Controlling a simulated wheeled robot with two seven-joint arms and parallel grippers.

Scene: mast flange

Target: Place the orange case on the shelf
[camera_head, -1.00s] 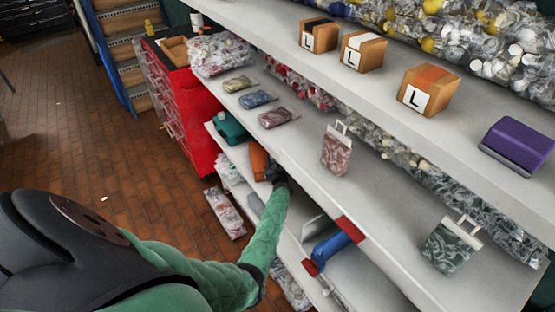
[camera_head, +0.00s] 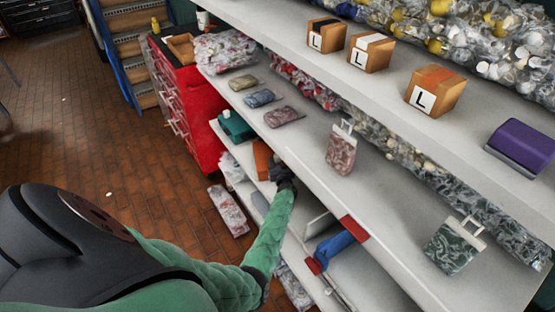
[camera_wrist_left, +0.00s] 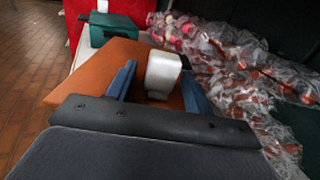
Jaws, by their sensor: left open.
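The orange case (camera_head: 262,157) stands on a lower shelf, left of the middle in the head view. In the left wrist view the case (camera_wrist_left: 88,73) fills the middle left, with a pale handle-like block (camera_wrist_left: 163,72) at its near side. My left gripper (camera_head: 282,176) is at the near right end of the case, its dark wrist hiding part of it. In the wrist view my left gripper (camera_wrist_left: 158,82) is open, its blue fingers on either side of the pale block. Whether they touch it I cannot tell. My right gripper is not in view.
A teal case (camera_head: 236,127) stands just beyond the orange one. The shelf board (camera_head: 305,150) above holds small packages and a patterned bag (camera_head: 341,152), with bare room between them. A blue-and-red tool (camera_head: 335,247) lies lower right. A red cabinet (camera_head: 190,105) stands behind.

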